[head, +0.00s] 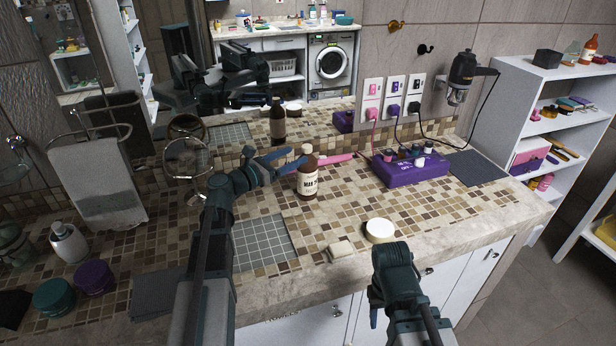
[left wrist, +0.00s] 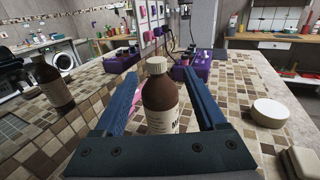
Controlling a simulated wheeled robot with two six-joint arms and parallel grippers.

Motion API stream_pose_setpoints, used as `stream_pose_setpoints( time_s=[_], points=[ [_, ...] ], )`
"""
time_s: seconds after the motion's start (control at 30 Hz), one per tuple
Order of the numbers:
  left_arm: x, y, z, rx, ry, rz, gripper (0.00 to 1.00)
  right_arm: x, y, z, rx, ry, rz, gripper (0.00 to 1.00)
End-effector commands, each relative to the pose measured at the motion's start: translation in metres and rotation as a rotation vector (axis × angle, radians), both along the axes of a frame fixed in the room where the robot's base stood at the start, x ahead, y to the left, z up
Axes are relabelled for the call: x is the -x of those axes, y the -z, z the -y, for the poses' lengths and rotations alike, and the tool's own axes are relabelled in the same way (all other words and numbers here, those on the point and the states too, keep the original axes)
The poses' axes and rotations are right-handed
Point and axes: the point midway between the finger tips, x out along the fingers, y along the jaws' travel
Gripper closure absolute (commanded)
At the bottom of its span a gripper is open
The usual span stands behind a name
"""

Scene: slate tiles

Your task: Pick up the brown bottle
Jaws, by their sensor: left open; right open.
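The brown bottle (head: 307,183), with a white cap and a pale label, stands upright on the mosaic-tiled counter. My left gripper (head: 290,158) is open at the bottle's upper part. In the left wrist view the bottle (left wrist: 160,105) stands between the two spread blue fingers (left wrist: 162,98), with a visible gap on each side. The lower part of the bottle is hidden there by the gripper's body. My right gripper (head: 394,262) is open and empty over the counter's front edge, apart from the bottle.
A purple box (head: 412,172) with small items stands right of the bottle. A pink tool (head: 338,158) lies behind it. A round white dish (head: 380,230) and a pale soap-like block (head: 341,250) lie near the front edge. A mirror behind reflects the bottle (head: 277,125).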

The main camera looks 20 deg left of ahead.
Motion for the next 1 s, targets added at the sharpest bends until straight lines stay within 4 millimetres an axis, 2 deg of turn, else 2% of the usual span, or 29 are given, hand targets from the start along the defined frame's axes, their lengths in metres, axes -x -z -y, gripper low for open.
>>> stream_pose_setpoints(
  time_s=[0.03,0.2,0.63,0.9,1.0],
  points=[
    [-0.011,0.0,0.006,-0.001,0.004,0.001,0.27,0.0,0.0,0.0,0.0,0.0,0.0,0.5],
    [-0.031,0.0,0.019,-0.001,0.003,0.0,0.27,0.0,0.0,0.0,0.0,0.0,0.0,0.5],
    [-0.043,0.002,0.027,-0.002,0.002,0.0,0.27,0.0,0.001,0.0,0.0,0.0,0.0,0.5],
    [-0.077,0.004,0.043,-0.002,0.003,0.0,0.27,0.0,0.004,0.0,0.0,0.0,0.0,0.5],
    [-0.084,0.004,0.048,-0.002,0.002,0.0,0.27,0.0,0.004,0.0,0.0,0.0,0.0,0.5]
  ],
)
